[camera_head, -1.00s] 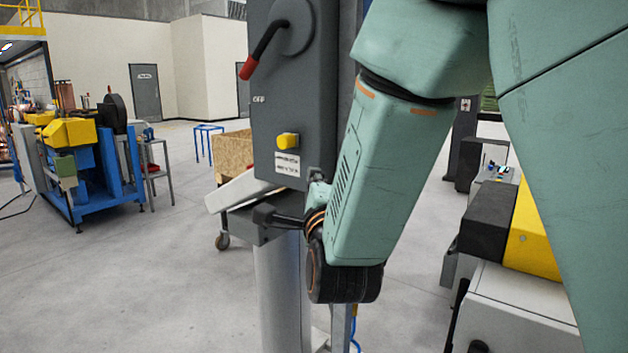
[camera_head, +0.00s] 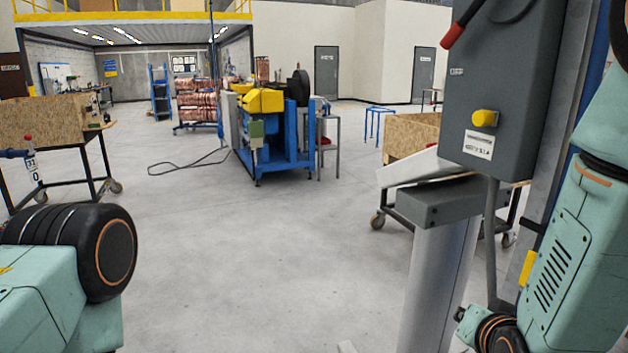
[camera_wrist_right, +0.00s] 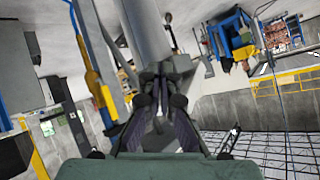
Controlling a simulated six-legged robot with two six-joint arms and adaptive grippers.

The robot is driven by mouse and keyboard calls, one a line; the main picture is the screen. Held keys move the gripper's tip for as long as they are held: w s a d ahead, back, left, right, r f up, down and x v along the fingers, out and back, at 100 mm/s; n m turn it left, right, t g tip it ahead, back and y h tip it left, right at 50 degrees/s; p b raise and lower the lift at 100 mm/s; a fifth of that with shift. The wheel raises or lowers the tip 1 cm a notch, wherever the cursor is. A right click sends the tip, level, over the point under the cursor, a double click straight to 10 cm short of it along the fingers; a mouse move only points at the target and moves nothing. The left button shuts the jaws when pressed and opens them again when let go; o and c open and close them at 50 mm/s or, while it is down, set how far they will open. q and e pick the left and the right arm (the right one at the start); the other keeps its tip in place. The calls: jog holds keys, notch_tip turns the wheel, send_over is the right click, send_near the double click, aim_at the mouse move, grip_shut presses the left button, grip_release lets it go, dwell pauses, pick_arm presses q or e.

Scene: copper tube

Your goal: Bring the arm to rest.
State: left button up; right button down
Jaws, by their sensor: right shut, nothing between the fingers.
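My right arm (camera_head: 570,250) hangs down at the right edge of the head view, its lower link green with dark slots. Only a small part of my right gripper (camera_head: 464,322) shows there, at the bottom, partly cut off. In the right wrist view my right gripper (camera_wrist_right: 160,98) is shut with nothing in it. A grey post (camera_wrist_right: 145,35) stands beyond its fingers; they appear apart from it, though the gap is hard to judge. My left arm (camera_head: 70,260) shows at the lower left of the head view; its gripper is out of view.
A blue and yellow machine (camera_head: 270,130) stands farther back. The middle floor (camera_head: 270,260) is clear.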

jog(key=s+a+f+n+g+y+b, duration=0.1)
jog(key=s+f+n+g+b, duration=0.15)
jog(key=s+f, duration=0.55)
jog(key=s+a+f+n+g+b, duration=0.1)
jog(key=s+f+n+g+b, duration=0.3)
jog(key=f, duration=0.8)
jog(key=s+f+g+b, duration=0.2)
jog(key=s+f+g, duration=0.2)
jog(key=s+f, duration=1.1)
jog(key=s, duration=0.4)
jog(key=shift+s+a+f+g+y+b, duration=0.25)
jog(key=shift+a+g+y+b, duration=0.05)
jog(key=shift+a+g+y, duration=0.1)
jog(key=shift+d, duration=0.1)
jog(key=shift+m, duration=0.25)
